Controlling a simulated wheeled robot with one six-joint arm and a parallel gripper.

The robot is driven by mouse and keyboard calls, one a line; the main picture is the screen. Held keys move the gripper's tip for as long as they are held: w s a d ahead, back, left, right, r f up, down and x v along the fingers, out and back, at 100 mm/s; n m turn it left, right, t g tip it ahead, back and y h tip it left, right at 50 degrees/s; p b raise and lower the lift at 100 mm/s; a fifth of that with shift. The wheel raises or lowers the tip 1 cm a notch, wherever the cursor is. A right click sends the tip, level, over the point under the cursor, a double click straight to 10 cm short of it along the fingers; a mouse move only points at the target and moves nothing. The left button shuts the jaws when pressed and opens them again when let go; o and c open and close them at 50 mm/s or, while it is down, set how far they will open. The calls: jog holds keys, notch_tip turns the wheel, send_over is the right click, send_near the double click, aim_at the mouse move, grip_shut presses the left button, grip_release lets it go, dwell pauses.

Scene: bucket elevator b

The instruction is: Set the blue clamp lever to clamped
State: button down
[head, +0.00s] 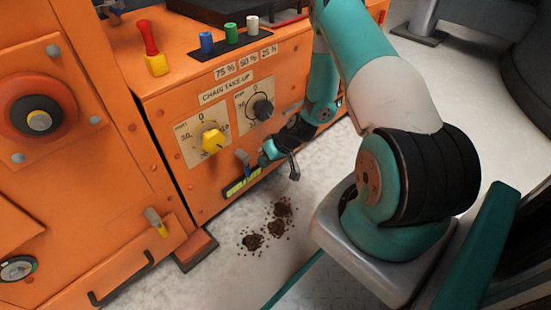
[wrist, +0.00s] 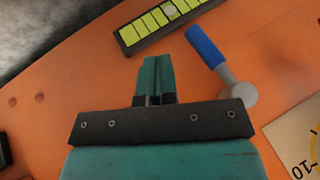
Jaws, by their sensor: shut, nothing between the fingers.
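The blue clamp lever (wrist: 207,47) has a blue handle on a grey arm and round hub (wrist: 240,93), fixed to the orange panel. In the wrist view its handle points up and left from the hub. It also shows small in the head view (head: 241,155), left of my gripper. My gripper (wrist: 153,65) is shut and empty, its teal fingers together beside the lever handle, apart from it in the picture. In the head view my gripper (head: 265,158) is low in front of the panel. I see no readable clamp marking.
A yellow-green scale strip (wrist: 160,20) is close to the lever; it also shows in the head view (head: 242,182). A yellow knob (head: 213,140) and a black knob (head: 262,109) are above. Dark debris (head: 252,241) lies on the open floor.

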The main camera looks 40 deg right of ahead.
jog(key=shift+w+a+b, duration=0.2)
jog(key=shift+a+b, duration=0.15)
jog(key=shift+a, duration=0.9)
jog(key=shift+a, duration=0.1)
jog(key=shift+a+f+y, duration=0.2)
jog(key=shift+a+y, duration=0.5)
